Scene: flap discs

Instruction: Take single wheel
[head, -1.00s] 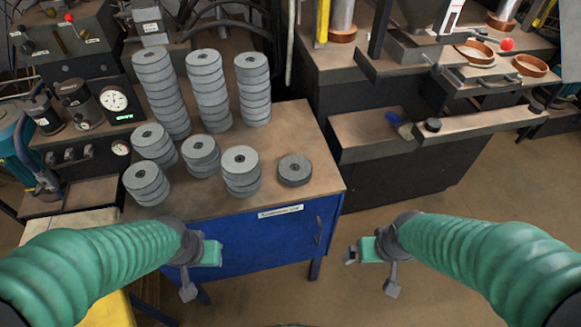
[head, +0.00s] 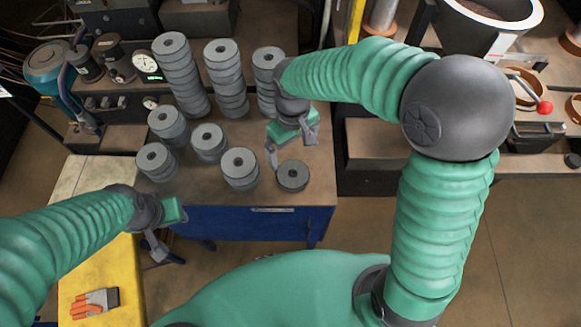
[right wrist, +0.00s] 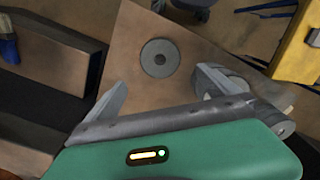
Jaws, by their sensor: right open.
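A single grey wheel (head: 292,175) lies flat by itself near the right front corner of the table (head: 315,188). It also shows in the right wrist view (right wrist: 160,58), beyond and between the open fingers. My right gripper (head: 295,152) is open and empty, above the table just behind the single wheel in the head view. Stacks of like wheels (head: 240,168) stand to its left, with taller stacks (head: 180,75) behind. My left gripper (head: 165,232) is low at the left, off the table's front edge; its fingers are too unclear to judge.
Wheel stacks stand close to the left of my right gripper. A yellow bench (head: 75,260) with an orange and grey glove (head: 95,302) is at the lower left.

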